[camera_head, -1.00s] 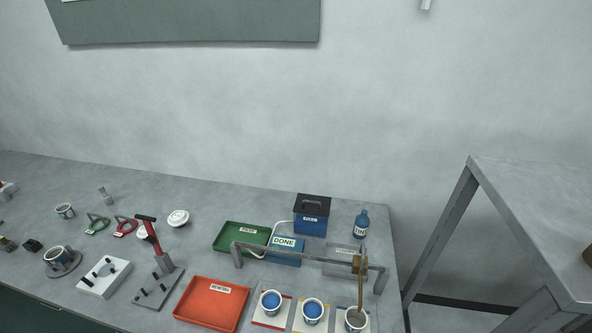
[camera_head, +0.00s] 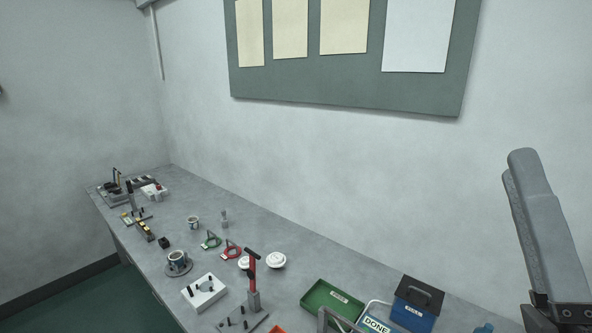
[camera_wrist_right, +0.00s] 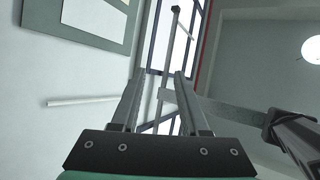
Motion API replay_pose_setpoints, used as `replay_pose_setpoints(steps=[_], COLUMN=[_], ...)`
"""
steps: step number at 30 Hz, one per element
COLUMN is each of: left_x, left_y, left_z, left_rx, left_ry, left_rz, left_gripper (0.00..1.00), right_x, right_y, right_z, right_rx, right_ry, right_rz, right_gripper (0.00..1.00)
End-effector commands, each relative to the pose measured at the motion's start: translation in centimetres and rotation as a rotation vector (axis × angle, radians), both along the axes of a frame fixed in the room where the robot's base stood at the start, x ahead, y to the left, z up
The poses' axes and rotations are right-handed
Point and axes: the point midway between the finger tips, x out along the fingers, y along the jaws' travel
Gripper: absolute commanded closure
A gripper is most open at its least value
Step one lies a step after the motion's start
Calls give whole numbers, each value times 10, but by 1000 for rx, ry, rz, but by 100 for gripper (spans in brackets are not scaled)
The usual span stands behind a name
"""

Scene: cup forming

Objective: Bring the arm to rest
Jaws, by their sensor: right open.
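My right arm shows at the right edge of the head view, with a grey finger of the right gripper (camera_head: 545,235) raised in front of the wall, well above the bench. In the right wrist view the right gripper (camera_wrist_right: 160,95) has its two fingers apart with nothing between them. It points toward the wall and a window-like frame, away from the bench items. My left gripper is in neither view now.
The grey bench (camera_head: 330,265) runs along the wall. A pinboard (camera_head: 350,60) hangs above.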

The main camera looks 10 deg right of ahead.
Motion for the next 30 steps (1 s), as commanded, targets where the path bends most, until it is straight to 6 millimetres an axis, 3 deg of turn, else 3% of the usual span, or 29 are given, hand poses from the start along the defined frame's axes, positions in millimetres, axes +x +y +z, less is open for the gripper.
replay_pose_setpoints(steps=[1, 3, 10, 11, 12, 17, 27, 30], left_x=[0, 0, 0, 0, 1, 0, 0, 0], left_y=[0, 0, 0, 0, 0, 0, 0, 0], left_z=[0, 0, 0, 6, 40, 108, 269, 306], left_rx=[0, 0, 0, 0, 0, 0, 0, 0], left_ry=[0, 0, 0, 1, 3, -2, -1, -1], left_rz=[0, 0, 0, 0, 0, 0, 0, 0], left_gripper=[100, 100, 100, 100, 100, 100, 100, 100], right_x=[-5, -8, 3, 3, 3, 3, 3, 3], right_y=[8, 18, 43, 43, 43, 42, 42, 42], right_z=[19, 33, 27, 34, 68, 135, 296, 332], right_rx=[-71, -186, -598, -641, -632, -629, -628, -628], right_ry=[-22, -28, 38, 41, 40, 40, 42, 42], right_rz=[-31, -93, -384, -435, -427, -424, -425, -425], right_gripper=[55, 55, 55, 55, 55, 55, 55, 55])
